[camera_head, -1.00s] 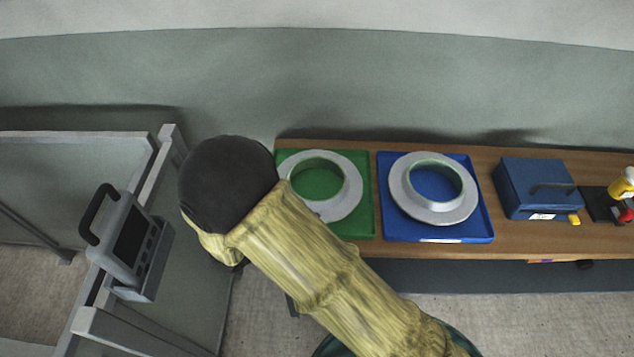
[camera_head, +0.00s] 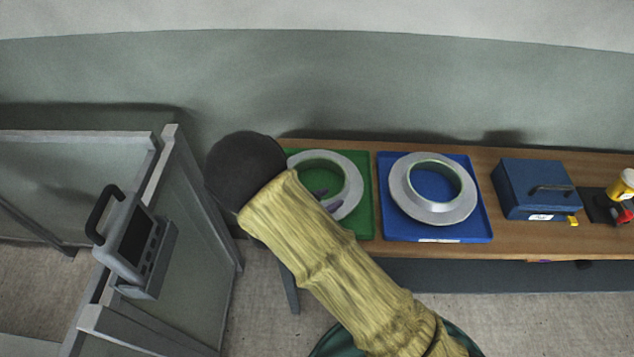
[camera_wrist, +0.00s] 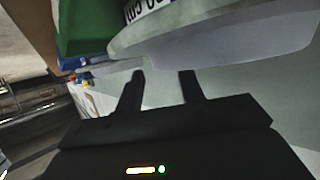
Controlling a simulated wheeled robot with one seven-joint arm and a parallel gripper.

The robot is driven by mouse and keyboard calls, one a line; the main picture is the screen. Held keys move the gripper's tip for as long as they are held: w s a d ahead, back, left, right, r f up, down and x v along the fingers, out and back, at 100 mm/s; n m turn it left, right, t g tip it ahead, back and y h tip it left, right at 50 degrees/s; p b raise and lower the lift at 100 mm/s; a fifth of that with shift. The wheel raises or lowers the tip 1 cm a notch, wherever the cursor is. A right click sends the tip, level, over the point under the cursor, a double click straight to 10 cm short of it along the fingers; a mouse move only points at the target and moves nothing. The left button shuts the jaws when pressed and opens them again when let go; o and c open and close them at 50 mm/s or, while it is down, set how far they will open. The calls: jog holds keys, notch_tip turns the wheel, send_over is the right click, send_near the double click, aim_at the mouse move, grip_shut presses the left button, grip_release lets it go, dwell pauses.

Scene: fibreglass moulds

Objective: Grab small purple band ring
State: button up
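A pale grey flanged ring (camera_head: 350,178) lies on the green tray (camera_head: 364,225), partly hidden by my arm. A second pale grey flanged ring (camera_head: 402,196) lies on the blue tray (camera_head: 482,230), with a greenish inner rim. Two small dark purplish shapes show inside the ring on the green tray, beside my arm; they may be my fingertips. In the wrist view my gripper (camera_wrist: 162,76) is open, with nothing between its fingers. A large pale curved rim (camera_wrist: 215,40) with black lettering lies just beyond them.
The trays stand on a wooden bench (camera_head: 440,250) against a wall. A blue case (camera_head: 530,180) and a yellow-and-red item (camera_head: 622,190) are to the right. A grey frame with a handled control unit (camera_head: 130,240) stands at the left, close to my arm.

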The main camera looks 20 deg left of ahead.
jog(key=shift+x, duration=1.15)
jog(key=shift+s+d, duration=0.1)
jog(key=shift+s, duration=0.1)
jog(key=shift+w, duration=0.1)
grip_shut()
